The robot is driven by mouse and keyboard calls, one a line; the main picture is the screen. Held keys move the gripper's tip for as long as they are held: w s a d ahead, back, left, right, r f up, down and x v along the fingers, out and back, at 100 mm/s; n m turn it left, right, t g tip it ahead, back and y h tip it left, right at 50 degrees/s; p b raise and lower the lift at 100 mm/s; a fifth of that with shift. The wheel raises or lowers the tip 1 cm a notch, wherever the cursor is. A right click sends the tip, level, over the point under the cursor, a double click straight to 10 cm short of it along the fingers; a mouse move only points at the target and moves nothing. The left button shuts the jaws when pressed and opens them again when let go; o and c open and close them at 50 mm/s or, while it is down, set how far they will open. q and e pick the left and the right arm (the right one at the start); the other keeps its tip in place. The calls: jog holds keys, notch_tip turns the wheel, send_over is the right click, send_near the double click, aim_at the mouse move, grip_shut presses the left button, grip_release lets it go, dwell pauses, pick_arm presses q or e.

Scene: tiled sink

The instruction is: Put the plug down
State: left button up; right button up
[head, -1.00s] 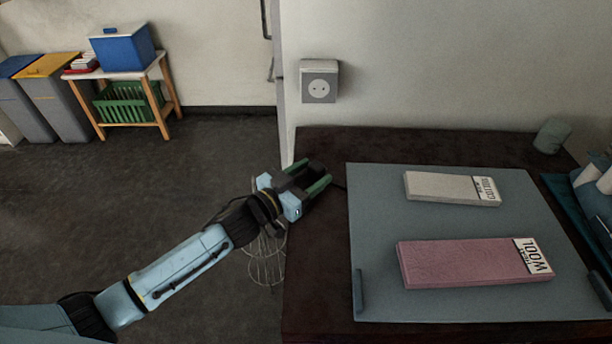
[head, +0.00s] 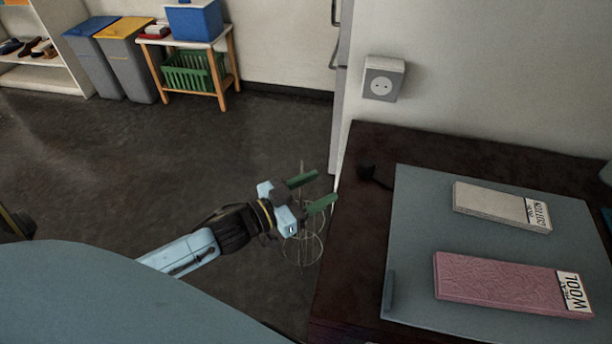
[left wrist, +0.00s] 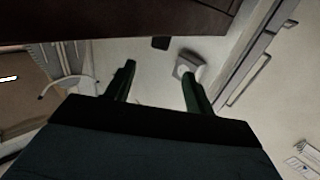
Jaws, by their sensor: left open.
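The black plug (head: 367,172) lies on the dark wooden tabletop (head: 345,240), beside the left edge of the grey-blue board, with a short dark cord running toward the board. My left gripper (head: 325,187) is open and empty, left of the plug and apart from it, by the table's left edge. In the left wrist view a small dark shape, probably the plug (left wrist: 160,43), shows at the table edge beyond my two open green fingers (left wrist: 158,69). My right gripper is not in view.
A wall socket (head: 382,83) is above the table's back. The board (head: 410,225) carries a cotton block (head: 490,203) and a pink wool block (head: 500,281). A wire basket (head: 303,250) stands below my left gripper. The floor to the left is mostly clear.

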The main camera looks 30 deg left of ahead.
pick_arm(q)
jog(key=s+a+f+n+g+y, duration=0.2)
jog(key=s+a+f+g+y, duration=0.15)
jog(key=f, duration=0.35)
jog(key=s+a+f+n+g+y, duration=0.25)
jog(key=f+y, duration=0.25)
jog(key=f, duration=0.3)
jog(key=s+f+g, duration=0.3)
jog(key=s+f, duration=0.2)
jog(key=s, duration=0.2)
jog(key=s+f+g+y, duration=0.1)
jog(key=s+f+g, duration=0.3)
jog(key=s, duration=0.3)
jog(key=shift+s+a+f+m, duration=0.15)
jog(key=shift+s+f+m, duration=0.05)
jog(key=shift+f+m, duration=0.25)
